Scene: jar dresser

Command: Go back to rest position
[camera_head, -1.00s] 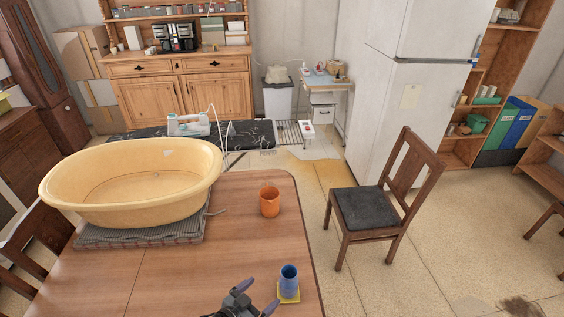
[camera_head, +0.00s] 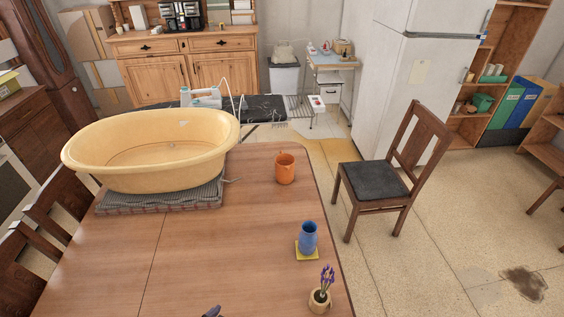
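A blue jar (camera_head: 308,238) stands upright on a small yellow coaster (camera_head: 306,255) near the right edge of the wooden table (camera_head: 215,260). Only a dark purplish fingertip (camera_head: 212,311), which seems to be of my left gripper, shows at the bottom edge. It is well to the lower left of the jar and apart from it. The rest of that gripper is out of frame, so its opening cannot be seen. My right gripper is not in view.
A small pot with purple flowers (camera_head: 319,299) is near the front right edge. A large yellow tub (camera_head: 150,150) rests on a grey mat (camera_head: 160,200). A chair (camera_head: 380,180) stands right of the table. The table's middle is clear.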

